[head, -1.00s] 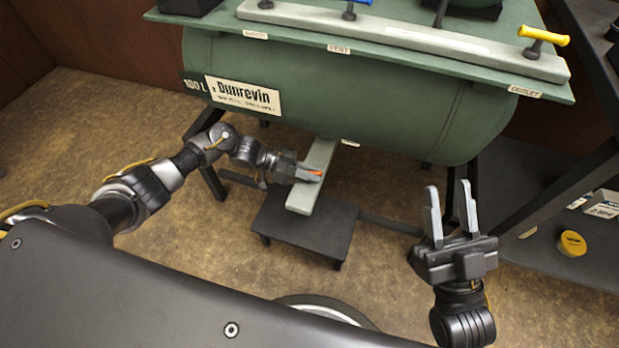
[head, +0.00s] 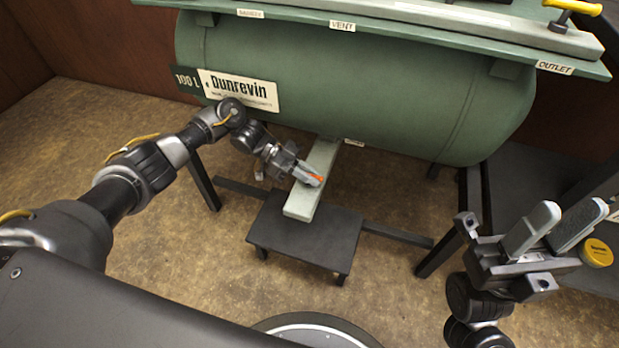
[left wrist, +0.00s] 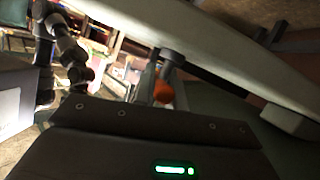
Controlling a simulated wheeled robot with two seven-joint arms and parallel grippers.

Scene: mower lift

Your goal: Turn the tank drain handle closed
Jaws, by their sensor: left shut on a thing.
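The green tank (head: 350,85) lies across the top of the head view, with a pale grey drain bar (head: 318,172) under it, above a low black stand. My left gripper (head: 313,180) is shut on the orange drain handle (head: 318,179) at the side of the bar; its fingers cover most of the handle. In the left wrist view an orange end (left wrist: 164,92) shows on a dark stem below the pale bar (left wrist: 215,55). My right gripper (head: 555,228) is open and empty at the right, well apart from the tank.
The black stand (head: 305,240) is on the brown floor below the bar. Dark tank legs and crossbars flank it. A dark shelf with a yellow-lidded tub (head: 597,252) is at the right, behind my right gripper. A yellow handle (head: 572,6) is on top of the tank.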

